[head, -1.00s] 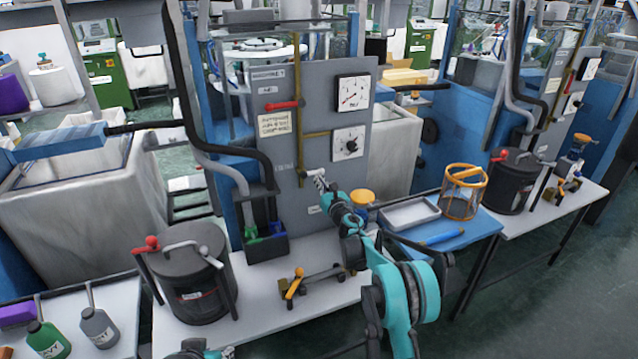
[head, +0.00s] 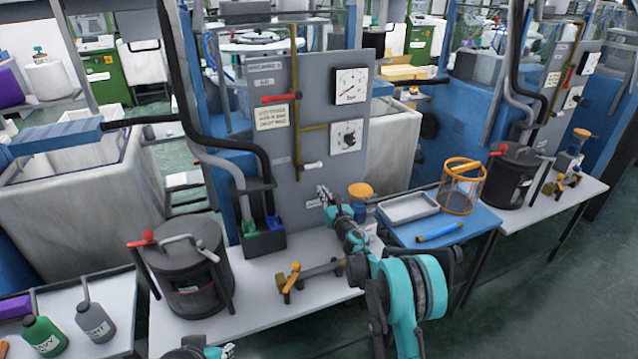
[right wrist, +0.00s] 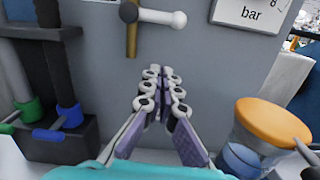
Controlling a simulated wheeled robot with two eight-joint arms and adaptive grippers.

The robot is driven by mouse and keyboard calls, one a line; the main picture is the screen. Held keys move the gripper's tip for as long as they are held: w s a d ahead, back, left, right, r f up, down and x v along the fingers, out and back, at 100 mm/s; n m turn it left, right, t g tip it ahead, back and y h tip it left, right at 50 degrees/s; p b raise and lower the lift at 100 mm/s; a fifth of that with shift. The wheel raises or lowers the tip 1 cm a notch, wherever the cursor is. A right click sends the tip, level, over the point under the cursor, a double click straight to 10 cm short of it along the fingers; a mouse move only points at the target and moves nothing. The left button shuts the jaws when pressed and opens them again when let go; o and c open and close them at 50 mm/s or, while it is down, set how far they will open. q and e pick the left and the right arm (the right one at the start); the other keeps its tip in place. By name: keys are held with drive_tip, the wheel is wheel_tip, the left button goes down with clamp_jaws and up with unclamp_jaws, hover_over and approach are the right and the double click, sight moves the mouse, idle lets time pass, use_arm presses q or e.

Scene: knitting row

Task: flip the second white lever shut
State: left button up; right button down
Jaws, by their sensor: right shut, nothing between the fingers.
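A white lever (head: 313,165) sits at the lower end of a vertical ochre pipe on the near grey panel. It points right, crosswise to the pipe, and also shows at the top of the right wrist view (right wrist: 162,17). My right gripper (head: 324,190) is just below the lever in the head view, near the panel. In the right wrist view its fingers (right wrist: 160,75) are together, empty, and apart from the lever. A small white handle (head: 541,150) seems to be on the far right panel, too small to read. My left gripper (head: 222,351) shows only partly at the bottom edge.
A red lever (head: 281,98) sits higher on the near panel. A black holder (head: 262,241) with hoses stands left of my right gripper. An orange-topped jar (head: 361,190) stands right of it. A dark lidded pot (head: 188,272) is on the table's left.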

drive_tip(key=p+v, duration=0.1)
drive_tip(key=v, duration=0.4)
drive_tip(key=shift+s, duration=0.35)
